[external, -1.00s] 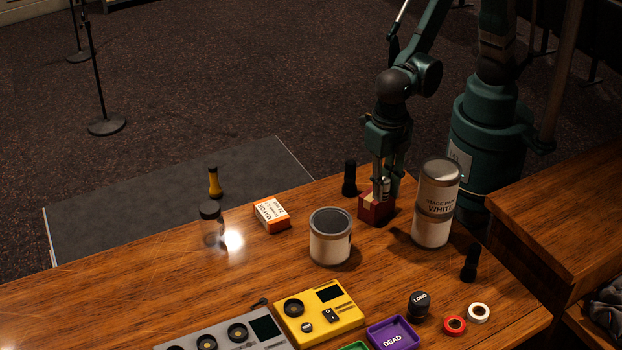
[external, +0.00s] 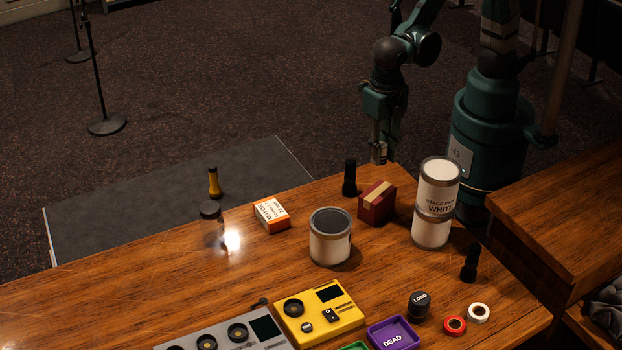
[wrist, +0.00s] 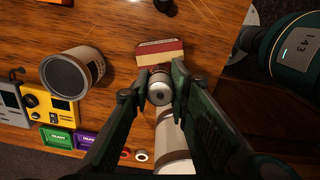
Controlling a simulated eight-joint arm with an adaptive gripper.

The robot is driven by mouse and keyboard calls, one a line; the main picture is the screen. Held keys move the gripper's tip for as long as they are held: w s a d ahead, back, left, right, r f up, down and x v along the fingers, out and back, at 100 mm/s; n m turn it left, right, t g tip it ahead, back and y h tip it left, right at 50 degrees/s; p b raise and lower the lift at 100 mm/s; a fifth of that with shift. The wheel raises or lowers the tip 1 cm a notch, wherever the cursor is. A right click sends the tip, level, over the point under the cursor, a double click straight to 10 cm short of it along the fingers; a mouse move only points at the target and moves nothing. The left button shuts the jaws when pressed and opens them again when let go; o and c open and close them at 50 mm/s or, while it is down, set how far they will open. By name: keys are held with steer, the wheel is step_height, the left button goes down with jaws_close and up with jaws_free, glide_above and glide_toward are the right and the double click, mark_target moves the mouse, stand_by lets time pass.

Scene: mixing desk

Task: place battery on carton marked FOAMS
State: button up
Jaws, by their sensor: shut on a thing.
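My gripper (external: 379,152) is raised above the back of the desk, shut on a silver battery (external: 378,157). In the wrist view the battery (wrist: 160,86) sits end-on between the fingertips (wrist: 158,91). A dark red carton with a tan stripe (external: 377,203) stands on the desk below the gripper, apart from it; it also shows in the wrist view (wrist: 160,56). No FOAMS mark is legible on it. An orange and white carton (external: 271,214) with printed lettering lies further left.
A tall white paint can stack (external: 436,204) stands right of the red carton. A wide can (external: 330,237) and a black bottle (external: 349,180) are near its left.

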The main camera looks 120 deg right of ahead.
steer(key=shift+f, duration=0.1)
glide_above(378, 192)
steer(key=shift+s+f, duration=0.1)
steer(key=shift+f, duration=2.7)
steer(key=shift+f+b, duration=0.45)
steer(key=shift+f, duration=1.65)
steer(key=shift+f, duration=0.15)
steer(key=o, duration=0.9)
steer(key=shift+o, duration=0.3)
steer(key=shift+r+p, duration=0.55)
steer(key=shift+r, duration=5.6)
